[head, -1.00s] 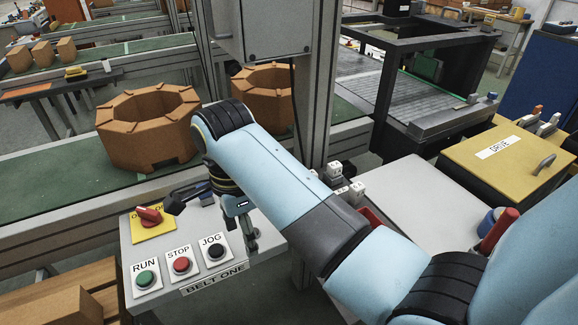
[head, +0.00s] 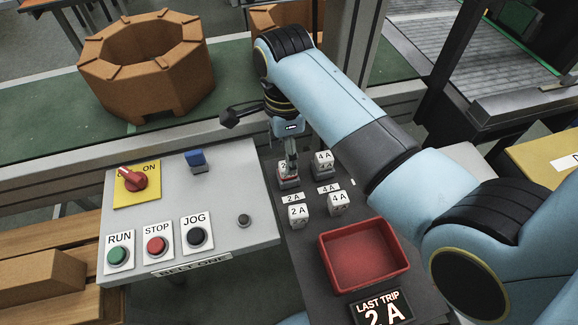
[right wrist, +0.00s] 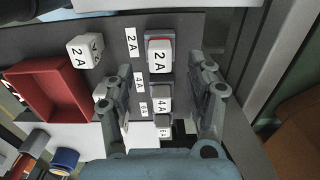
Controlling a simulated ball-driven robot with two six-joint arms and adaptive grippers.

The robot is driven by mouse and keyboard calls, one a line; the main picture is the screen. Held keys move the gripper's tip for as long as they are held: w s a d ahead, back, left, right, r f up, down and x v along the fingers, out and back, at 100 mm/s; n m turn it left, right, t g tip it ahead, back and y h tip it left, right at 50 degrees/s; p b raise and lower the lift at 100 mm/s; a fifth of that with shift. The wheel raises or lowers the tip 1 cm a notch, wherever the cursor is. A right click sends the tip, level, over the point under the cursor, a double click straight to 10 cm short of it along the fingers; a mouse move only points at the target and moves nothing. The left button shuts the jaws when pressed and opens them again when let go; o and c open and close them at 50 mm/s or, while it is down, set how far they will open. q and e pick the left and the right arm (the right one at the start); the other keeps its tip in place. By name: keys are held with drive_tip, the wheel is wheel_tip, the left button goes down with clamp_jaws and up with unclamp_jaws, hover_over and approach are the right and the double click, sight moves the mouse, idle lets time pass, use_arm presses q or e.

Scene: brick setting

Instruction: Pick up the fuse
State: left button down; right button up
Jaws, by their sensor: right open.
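My right gripper (head: 289,158) is open above the fuse panel (head: 292,243). In the right wrist view its two fingers (right wrist: 162,68) stand on either side of a white 2 A fuse (right wrist: 160,58) with a red strip at its edge. That fuse sits in a holder and is partly hidden by the gripper in the head view (head: 288,181). I cannot tell whether the fingers touch it. A 4 A fuse (head: 323,159) sits in the holder beside it. A loose 2 A fuse (head: 298,215) and a loose 4 A fuse (head: 338,203) stand nearer. My left gripper is out of view.
A red tray (head: 364,254) stands on the panel, with a "LAST TRIP 2 A" display (head: 381,308) in front. The belt control box (head: 190,225) with its red switch and buttons is to the left. An orange octagonal ring (head: 147,65) sits on the green conveyor behind.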

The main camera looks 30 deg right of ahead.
drive_tip(key=shift+d+f, duration=0.15)
drive_tip(key=shift+f, duration=0.25)
wheel_tip(320, 180, down, 4)
drive_tip(key=shift+s+r, duration=0.1)
drive_tip(key=shift+r, duration=0.05)
drive_tip(key=shift+f, duration=0.55)
drive_tip(key=c, duration=0.7)
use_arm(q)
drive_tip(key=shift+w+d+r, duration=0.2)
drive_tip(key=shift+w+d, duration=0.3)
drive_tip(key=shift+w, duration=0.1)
use_arm(e)
clamp_jaws()
